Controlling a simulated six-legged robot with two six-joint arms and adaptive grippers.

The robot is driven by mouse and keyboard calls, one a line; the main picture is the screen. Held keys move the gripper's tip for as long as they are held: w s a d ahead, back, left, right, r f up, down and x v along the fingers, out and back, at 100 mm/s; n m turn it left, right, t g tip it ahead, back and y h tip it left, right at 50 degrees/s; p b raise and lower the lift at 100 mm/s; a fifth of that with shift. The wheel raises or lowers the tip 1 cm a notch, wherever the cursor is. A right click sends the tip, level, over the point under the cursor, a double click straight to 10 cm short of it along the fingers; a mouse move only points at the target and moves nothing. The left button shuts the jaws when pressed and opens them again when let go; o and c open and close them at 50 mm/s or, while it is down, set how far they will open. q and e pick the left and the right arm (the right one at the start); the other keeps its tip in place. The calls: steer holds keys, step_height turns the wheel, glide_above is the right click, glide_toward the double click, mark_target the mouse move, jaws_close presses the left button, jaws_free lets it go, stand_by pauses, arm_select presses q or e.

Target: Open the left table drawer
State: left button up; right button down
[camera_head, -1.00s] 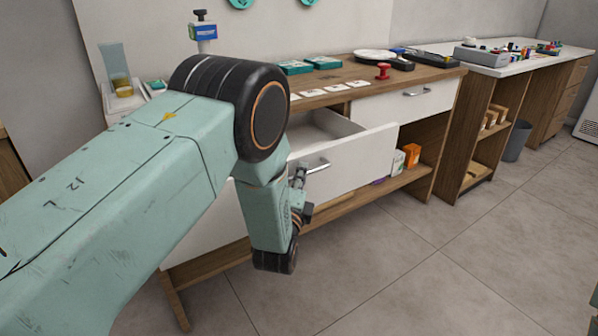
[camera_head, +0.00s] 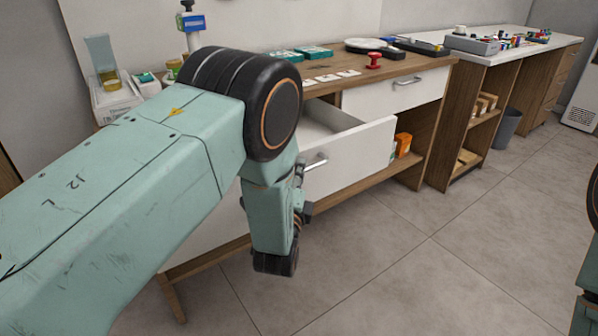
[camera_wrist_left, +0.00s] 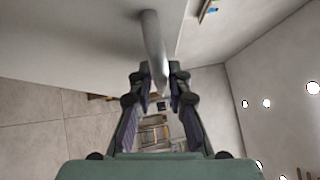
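The left table drawer (camera_head: 350,158) has a white front and stands pulled out of the wooden table, with part of its pale interior (camera_head: 325,125) showing. Its metal bar handle (camera_head: 316,163) is on the front; in the left wrist view the handle (camera_wrist_left: 152,40) runs between the two fingers. My left gripper (camera_head: 301,190) is at the handle, partly hidden behind my own wrist link. In the left wrist view my left gripper (camera_wrist_left: 159,82) has its fingers closed in around the bar. My right gripper is out of view.
The right drawer (camera_head: 400,92) is shut. Cards (camera_head: 328,78), teal boxes (camera_head: 314,52) and a red stamp-like item (camera_head: 373,61) lie on the table top. Orange boxes (camera_head: 403,144) stand on the lower shelf. A grey bin (camera_head: 507,129) stands farther right. The floor (camera_head: 400,260) in front is clear.

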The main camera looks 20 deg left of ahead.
arm_select(q)
steer(key=shift+s, duration=0.1)
steer(key=s+f, duration=0.1)
steer(key=s, duration=0.6)
steer(key=shift+s+d, duration=0.35)
steer(key=shift+d, duration=0.1)
steer(key=shift+r, duration=0.1)
stand_by(0.3)
